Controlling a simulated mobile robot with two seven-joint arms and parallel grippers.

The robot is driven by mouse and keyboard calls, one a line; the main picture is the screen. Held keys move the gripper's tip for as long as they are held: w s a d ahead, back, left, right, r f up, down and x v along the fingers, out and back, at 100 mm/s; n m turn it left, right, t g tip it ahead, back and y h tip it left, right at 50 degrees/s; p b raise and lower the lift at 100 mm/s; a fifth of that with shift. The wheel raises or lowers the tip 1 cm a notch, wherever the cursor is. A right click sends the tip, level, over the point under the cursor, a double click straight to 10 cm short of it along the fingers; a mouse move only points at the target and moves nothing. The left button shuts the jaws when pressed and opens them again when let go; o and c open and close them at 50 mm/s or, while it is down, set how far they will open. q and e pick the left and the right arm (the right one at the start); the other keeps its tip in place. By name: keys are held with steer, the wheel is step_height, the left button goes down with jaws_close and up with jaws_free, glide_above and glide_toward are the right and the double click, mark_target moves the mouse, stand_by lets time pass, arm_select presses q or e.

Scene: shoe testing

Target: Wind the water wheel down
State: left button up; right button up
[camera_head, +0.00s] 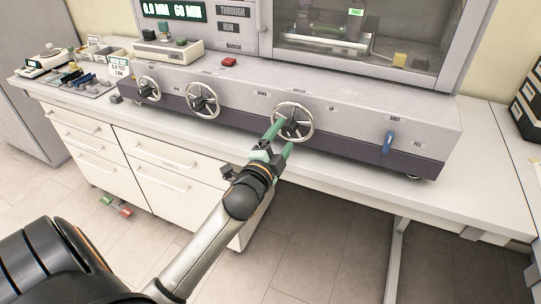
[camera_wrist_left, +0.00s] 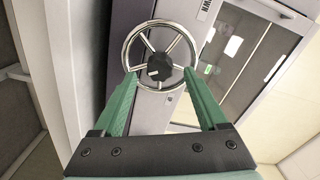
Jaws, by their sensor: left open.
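A chrome spoked hand wheel (camera_head: 292,122) is on the front of the grey machine. A small label at its upper left appears to read DOWN; one at its right appears to read UP. I cannot read a water label. In the left wrist view the wheel (camera_wrist_left: 159,60) shows a round rim and dark hub between my fingers. My left gripper (camera_head: 281,139) is open, with green fingers pointing at this wheel. Its fingertips (camera_wrist_left: 160,76) overlap the lower rim on both sides; I cannot tell whether they touch. My right gripper is not in view.
Two more hand wheels (camera_head: 203,100) (camera_head: 149,89) sit further left on the machine. A blue lever (camera_head: 388,142) is at the right and a red button (camera_head: 229,62) on top. The white bench (camera_head: 470,190) extends in front, with drawers below.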

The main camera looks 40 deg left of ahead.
arm_select(q)
steer(key=b+v, duration=0.1)
steer(key=v, duration=0.8)
steer(key=shift+s, duration=0.15)
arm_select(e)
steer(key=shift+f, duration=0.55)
